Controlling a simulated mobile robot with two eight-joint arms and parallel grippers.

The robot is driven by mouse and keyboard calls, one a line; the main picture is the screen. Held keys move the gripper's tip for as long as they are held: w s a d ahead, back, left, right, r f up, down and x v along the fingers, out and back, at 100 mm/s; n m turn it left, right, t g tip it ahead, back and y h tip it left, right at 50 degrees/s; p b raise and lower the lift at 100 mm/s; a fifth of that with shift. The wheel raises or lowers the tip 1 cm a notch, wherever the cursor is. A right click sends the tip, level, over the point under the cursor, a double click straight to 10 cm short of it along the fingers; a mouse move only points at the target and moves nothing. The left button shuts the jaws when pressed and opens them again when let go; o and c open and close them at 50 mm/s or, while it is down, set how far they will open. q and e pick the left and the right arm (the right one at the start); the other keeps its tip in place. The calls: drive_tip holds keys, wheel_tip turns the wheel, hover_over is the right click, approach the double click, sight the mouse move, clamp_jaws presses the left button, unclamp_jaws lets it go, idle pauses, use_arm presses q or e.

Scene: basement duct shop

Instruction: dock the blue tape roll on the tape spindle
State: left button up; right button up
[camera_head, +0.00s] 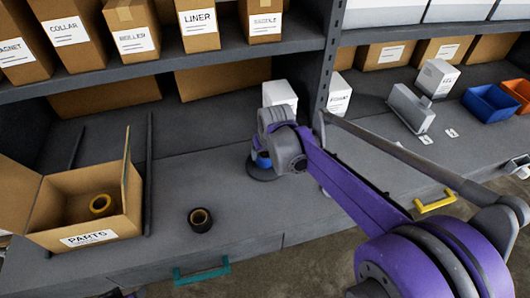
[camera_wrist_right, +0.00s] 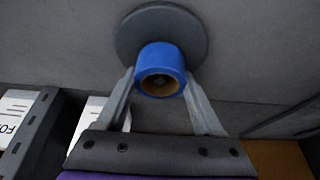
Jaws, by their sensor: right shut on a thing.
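The blue tape roll (camera_head: 263,160) is between the fingers of my right gripper (camera_head: 260,157), mostly hidden by it in the head view. In the right wrist view the roll (camera_wrist_right: 160,58) shows its brown core, with a finger of the gripper (camera_wrist_right: 158,86) on each side. The tape spindle's round dark base (camera_head: 263,174) lies on the bench just under the roll; it also shows behind the roll in the wrist view (camera_wrist_right: 190,32). I cannot tell whether the post is inside the roll's core. My left gripper is out of view.
A black tape roll (camera_head: 200,219) lies on the bench. An open parts box (camera_head: 62,220) with a yellow roll (camera_head: 101,205) stands at left. White boxes (camera_head: 279,94) and a shelf upright (camera_head: 328,60) stand behind my gripper. Bench between is clear.

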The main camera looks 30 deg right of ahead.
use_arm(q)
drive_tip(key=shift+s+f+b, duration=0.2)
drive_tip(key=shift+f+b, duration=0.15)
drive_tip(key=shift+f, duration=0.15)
use_arm(e)
drive_tip(key=shift+f, duration=0.6)
drive_tip(key=o, duration=1.1)
drive_tip(key=shift+p+v, duration=0.55)
drive_tip(key=shift+v, duration=0.55)
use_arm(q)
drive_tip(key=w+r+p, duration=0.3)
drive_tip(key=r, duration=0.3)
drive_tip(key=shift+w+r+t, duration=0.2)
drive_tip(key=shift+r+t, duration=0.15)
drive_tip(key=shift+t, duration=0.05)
use_arm(e)
drive_tip(key=v, duration=0.8)
drive_tip(key=shift+s+r, duration=0.2)
drive_tip(key=shift+r, duration=0.15)
